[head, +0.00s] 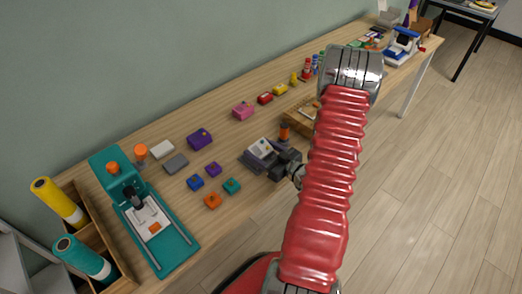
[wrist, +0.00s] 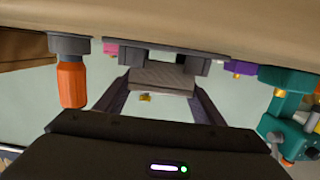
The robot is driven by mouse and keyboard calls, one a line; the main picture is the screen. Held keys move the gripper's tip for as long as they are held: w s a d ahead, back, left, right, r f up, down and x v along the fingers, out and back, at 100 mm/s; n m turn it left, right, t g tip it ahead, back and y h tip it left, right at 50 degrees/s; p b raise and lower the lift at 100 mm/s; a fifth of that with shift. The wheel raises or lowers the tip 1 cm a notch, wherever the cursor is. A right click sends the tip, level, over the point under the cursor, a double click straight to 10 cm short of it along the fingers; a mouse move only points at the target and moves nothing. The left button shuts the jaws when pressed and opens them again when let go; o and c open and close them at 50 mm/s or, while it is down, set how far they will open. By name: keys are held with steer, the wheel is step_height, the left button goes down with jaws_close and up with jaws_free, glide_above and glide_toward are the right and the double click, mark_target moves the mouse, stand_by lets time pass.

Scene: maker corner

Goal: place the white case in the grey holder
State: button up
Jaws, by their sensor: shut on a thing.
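The white case (head: 260,146) shows in the head view as a pale block with a darker patch, at the grey holder (head: 249,161) near the table's front edge. My gripper (head: 272,155) reaches over it from the right and is shut on it. In the wrist view, tilted upside down, the fingers of my gripper (wrist: 160,85) stand on either side of the white case (wrist: 160,82), which looks light grey there. The dark grey holder (wrist: 150,55) lies close against it. I cannot tell whether the case sits fully in the holder; my gripper hides part of both.
An orange-capped part (head: 285,131) stands just behind the holder. Several small coloured blocks lie to the left, including a purple one (head: 199,138) and a teal one (head: 231,185). A teal press (head: 170,245) stands at the left. A wooden tray (head: 297,117) is partly behind my arm.

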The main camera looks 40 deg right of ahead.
steer(key=shift+f, duration=0.35)
steer(key=shift+f, duration=0.1)
steer(key=o, duration=1.2)
steer(key=shift+f, duration=0.1)
steer(key=s+r, duration=0.2)
steer(key=s, duration=1.1)
steer(key=shift+s+d, duration=0.2)
steer(key=shift+s, duration=0.15)
steer(key=shift+r, duration=0.1)
